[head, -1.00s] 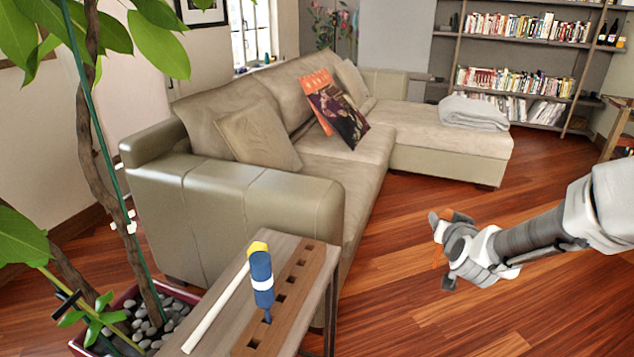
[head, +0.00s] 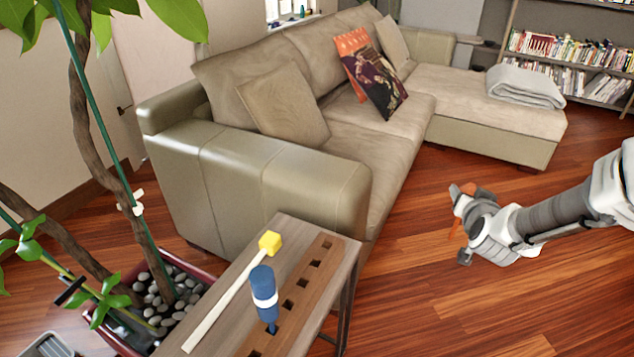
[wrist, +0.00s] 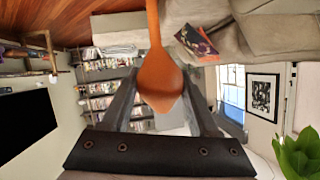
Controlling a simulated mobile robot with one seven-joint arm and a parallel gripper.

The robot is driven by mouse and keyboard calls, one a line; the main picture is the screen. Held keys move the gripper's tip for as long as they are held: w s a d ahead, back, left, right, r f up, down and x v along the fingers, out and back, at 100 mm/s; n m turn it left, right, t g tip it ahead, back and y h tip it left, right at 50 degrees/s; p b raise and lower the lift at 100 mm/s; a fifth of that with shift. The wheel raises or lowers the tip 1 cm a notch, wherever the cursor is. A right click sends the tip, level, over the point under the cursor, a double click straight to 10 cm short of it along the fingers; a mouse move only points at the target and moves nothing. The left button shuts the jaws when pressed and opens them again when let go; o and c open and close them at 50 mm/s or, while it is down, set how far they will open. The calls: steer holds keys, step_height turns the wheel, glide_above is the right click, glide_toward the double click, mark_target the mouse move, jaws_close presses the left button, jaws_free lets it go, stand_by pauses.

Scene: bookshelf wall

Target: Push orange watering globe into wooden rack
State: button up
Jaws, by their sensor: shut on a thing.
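The orange watering globe (wrist: 158,80) is between my gripper's fingers in the wrist view, its thin stem running to the top edge of the picture. In the head view only a small orange part of it (head: 484,193) shows at my gripper (head: 462,222). My gripper is shut on the globe and is over the floor, right of the table and well apart from it. The wooden rack (head: 297,292) is a long brown strip with a row of square holes on the narrow table. A blue tool with a white band (head: 263,290) stands upright in a near hole of the rack.
A stick with a yellow head (head: 269,244) lies on the narrow table (head: 215,318) left of the rack. A sofa (head: 270,180) stands behind the table, and a potted plant (head: 125,335) is at its left. The floor between table and arm is clear.

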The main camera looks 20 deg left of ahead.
steer(key=s+a+n+y+p, duration=0.1)
steer(key=s+a+p, duration=0.2)
steer(key=a, duration=0.4)
steer(key=s+a+r+n+g+y+p, duration=0.1)
steer(key=s+a+n+y+p, duration=0.1)
steer(key=a, duration=0.6)
steer(key=shift+s+a+y+p, duration=0.3)
steer(key=shift+s+p, duration=0.1)
steer(key=shift+p, duration=0.35)
steer(key=s+a+r+n+y+p, duration=0.1)
steer(key=s+a+p, duration=0.1)
steer(key=s+a, duration=0.1)
steer(key=s+a+r+n+g+y+p, duration=0.1)
steer(key=s+a+p, duration=0.1)
steer(key=s+a, duration=0.2)
steer(key=s+a+r+n+g+y+p, duration=0.1)
steer(key=s+a+n+y+p, duration=0.1)
steer(key=a, duration=0.3)
steer(key=shift+s+a+r+p, duration=0.15)
steer(key=shift+s+a+p, duration=0.05)
steer(key=shift+s, duration=0.25)
steer(key=shift+s+a+r+p, duration=0.1)
steer(key=shift+s+a+p, duration=0.1)
steer(key=shift+s, duration=0.2)
step_height(320, 180, down, 6)
steer(key=b, duration=0.4)
steer(key=shift+f+b, duration=0.1)
steer(key=shift+b, duration=1.25)
